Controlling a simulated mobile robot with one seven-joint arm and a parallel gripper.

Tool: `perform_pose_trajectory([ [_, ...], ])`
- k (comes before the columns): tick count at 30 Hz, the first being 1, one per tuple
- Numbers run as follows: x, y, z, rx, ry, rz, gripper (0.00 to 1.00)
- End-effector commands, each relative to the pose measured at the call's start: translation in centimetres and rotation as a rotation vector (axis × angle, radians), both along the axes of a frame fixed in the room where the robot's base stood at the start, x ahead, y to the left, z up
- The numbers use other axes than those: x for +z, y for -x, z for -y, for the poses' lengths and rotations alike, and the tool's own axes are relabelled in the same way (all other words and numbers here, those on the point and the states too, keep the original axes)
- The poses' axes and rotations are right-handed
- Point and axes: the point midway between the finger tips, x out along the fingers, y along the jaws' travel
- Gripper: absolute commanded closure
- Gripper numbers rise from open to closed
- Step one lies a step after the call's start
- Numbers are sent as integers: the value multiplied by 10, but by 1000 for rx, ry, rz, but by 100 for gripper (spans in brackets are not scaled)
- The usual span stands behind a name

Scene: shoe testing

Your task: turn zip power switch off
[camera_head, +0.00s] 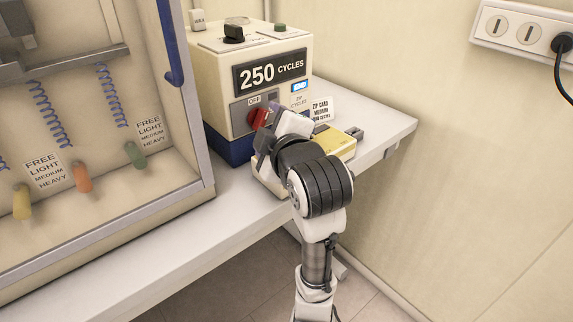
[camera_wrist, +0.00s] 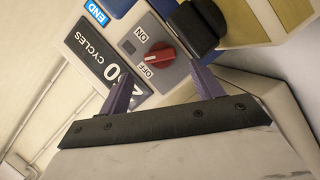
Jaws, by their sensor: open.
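The zip power switch is a red rotary knob (camera_wrist: 160,55) on a grey plate with ON and OFF labels. The white mark on the knob lies between the labels, and I cannot tell its exact setting. The knob also shows in the head view (camera_head: 257,118) on the front of the cream and blue cycle machine (camera_head: 222,85), partly hidden by my gripper. My gripper (camera_wrist: 162,70) is open and empty. Its two purple fingers point at the plate, one on each side of the knob. I cannot tell whether they touch it.
A black part (camera_wrist: 197,27) and a yellow block (camera_wrist: 262,18) sit close beside the switch plate. A zip card (camera_head: 321,109) stands behind my wrist on the white bench (camera_head: 375,118). A cabinet with coiled blue cords (camera_head: 110,95) stands at the left.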

Motion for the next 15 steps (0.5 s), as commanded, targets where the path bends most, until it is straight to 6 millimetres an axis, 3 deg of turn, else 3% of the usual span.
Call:
perform_pose_trajectory([
  [8, -4, 17, 4, -5, 4, 6, 35],
  [12, 4, 43, 12, -6, 5, 8, 35],
  [15, 8, 51, 16, -8, 4, 10, 35],
])
